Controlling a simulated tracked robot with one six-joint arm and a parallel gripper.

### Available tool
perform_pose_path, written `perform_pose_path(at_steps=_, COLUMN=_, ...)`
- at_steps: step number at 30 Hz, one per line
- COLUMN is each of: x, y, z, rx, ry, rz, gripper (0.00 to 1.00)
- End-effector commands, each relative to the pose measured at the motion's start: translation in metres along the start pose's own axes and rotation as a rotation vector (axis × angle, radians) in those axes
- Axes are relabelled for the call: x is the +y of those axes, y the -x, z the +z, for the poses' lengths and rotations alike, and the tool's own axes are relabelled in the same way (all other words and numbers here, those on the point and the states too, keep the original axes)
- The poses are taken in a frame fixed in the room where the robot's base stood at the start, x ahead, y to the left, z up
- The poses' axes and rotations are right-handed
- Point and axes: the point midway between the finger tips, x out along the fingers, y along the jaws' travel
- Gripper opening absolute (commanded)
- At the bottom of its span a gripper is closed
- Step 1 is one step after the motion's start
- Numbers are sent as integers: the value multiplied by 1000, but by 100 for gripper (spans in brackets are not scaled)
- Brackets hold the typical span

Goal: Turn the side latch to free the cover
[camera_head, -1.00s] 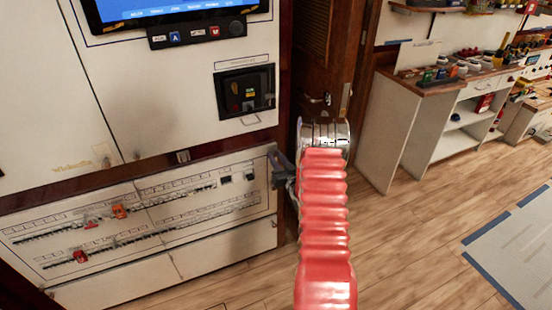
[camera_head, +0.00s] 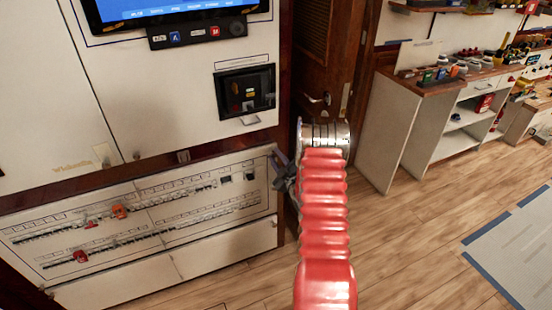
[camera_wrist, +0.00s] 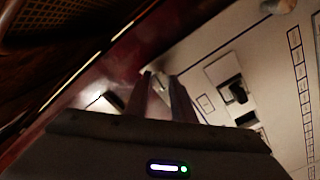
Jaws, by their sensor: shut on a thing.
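The breaker panel (camera_head: 150,222) fills the lower left of the head view, with rows of breakers behind its cover (camera_head: 205,232). My gripper (camera_head: 279,163) is at the panel's right edge, near its upper corner, at the end of my red-sleeved arm. Its jaws are shut on the side latch, which is mostly hidden between and behind the fingers. In the wrist view, the two dark fingers (camera_wrist: 160,78) are close together against the panel's edge, beside the reddish frame. The latch's exact angle cannot be made out.
A screen (camera_head: 165,10) and a recessed black switch box (camera_head: 245,92) are above the panel. A wooden door (camera_head: 325,65) stands just right of the cabinet. A white workbench (camera_head: 400,130) is farther right. The wooden floor (camera_head: 410,230) between is clear.

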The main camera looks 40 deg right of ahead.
Motion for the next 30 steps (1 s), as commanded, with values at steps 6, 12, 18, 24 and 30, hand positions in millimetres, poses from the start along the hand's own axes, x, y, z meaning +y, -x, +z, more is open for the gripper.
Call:
perform_pose_path(at_steps=6, x=-4, y=0, z=0, rx=0, ry=91, rz=-6, gripper=0)
perform_pose_path(at_steps=12, x=-4, y=0, z=0, rx=0, ry=121, rz=-7, gripper=0)
perform_pose_path(at_steps=18, x=-5, y=0, z=-1, rx=1, ry=123, rz=-8, gripper=0)
perform_pose_path(at_steps=24, x=-5, y=0, z=-1, rx=2, ry=123, rz=-9, gripper=27)
perform_pose_path(at_steps=30, x=-3, y=0, z=-1, rx=1, ry=122, rz=-6, gripper=41)
